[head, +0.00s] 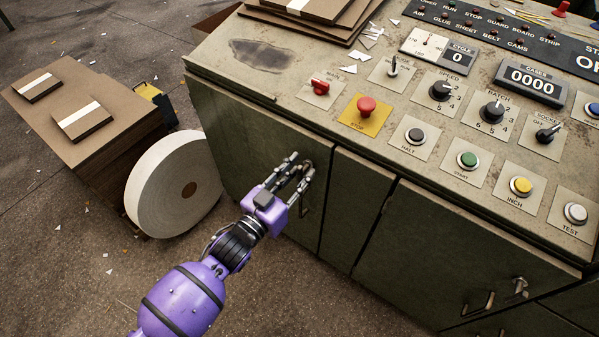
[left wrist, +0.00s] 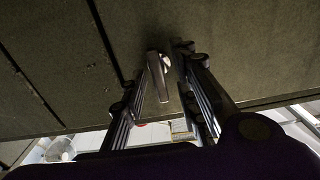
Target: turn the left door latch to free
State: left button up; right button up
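The left door latch (left wrist: 158,78) is a small pale metal lever on a round pivot on the dark green cabinet front. In the left wrist view it sits between the fingers of my left gripper, with its long side close to the view's up-down direction. In the head view the gripper hides it. My left gripper (head: 301,166) is open at the left door (head: 268,135), its fingers on either side of the latch. Whether a finger touches the latch I cannot tell. My right gripper is not in view.
A pull handle (head: 304,209) is just below the left gripper. Another latch (head: 520,287) is on the right door. The control panel's edge (head: 420,198) overhangs the doors, with a red stop button (head: 366,106) above. A white paper roll (head: 160,190) stands left of the cabinet.

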pick_arm(q)
jog(key=shift+w+d, duration=0.15)
jog(key=shift+w, duration=0.05)
grip_shut()
